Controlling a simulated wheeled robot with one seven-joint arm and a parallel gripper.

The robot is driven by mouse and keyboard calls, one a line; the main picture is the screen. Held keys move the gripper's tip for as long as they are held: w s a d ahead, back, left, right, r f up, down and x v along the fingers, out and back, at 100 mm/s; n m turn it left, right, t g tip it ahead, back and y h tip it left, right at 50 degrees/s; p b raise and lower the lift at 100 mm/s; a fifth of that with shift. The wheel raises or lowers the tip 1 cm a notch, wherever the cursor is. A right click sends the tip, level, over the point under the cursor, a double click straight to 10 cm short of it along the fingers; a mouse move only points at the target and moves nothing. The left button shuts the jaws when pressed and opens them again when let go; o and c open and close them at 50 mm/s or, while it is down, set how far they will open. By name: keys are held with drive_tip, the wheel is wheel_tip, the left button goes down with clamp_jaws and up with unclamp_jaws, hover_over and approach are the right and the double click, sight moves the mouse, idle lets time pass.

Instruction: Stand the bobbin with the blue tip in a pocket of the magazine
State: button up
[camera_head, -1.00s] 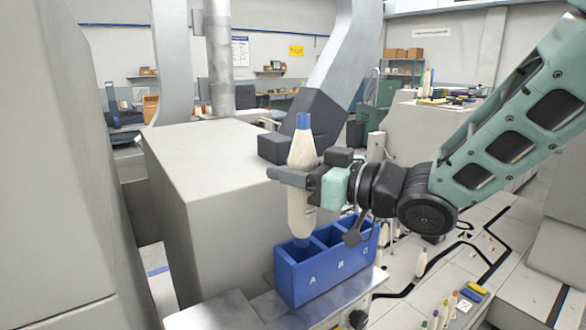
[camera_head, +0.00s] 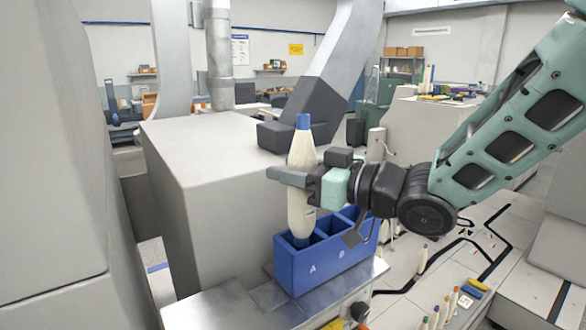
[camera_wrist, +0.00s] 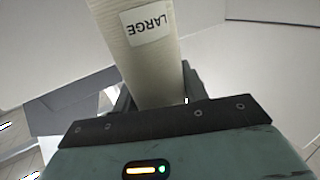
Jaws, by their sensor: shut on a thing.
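The bobbin with the blue tip (camera_head: 302,160) is cream, upright and blue at both ends. My gripper (camera_head: 300,178) is shut around its middle. The bobbin's lower end is at pocket A of the blue magazine (camera_head: 310,269), inside or just above the opening; the front wall hides how deep it sits. The magazine has a row of pockets; letters A and B show on its front. In the wrist view the bobbin (camera_wrist: 145,65) stands between the jaws, with a label reading LARGE.
The magazine stands on a metal shelf (camera_head: 230,312). A large grey block (camera_head: 215,190) rises just behind and left of it. Other bobbins with coloured tips (camera_head: 440,315) stand at the lower right, by a pale floor with black lines.

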sight(294, 214)
drive_tip(key=shift+f+b, duration=3.8)
drive_tip(key=shift+f, duration=0.4)
drive_tip(key=o, duration=1.1)
drive_tip(key=b+v, duration=0.8)
drive_tip(key=v, duration=0.9)
drive_tip(key=shift+d, duration=0.25)
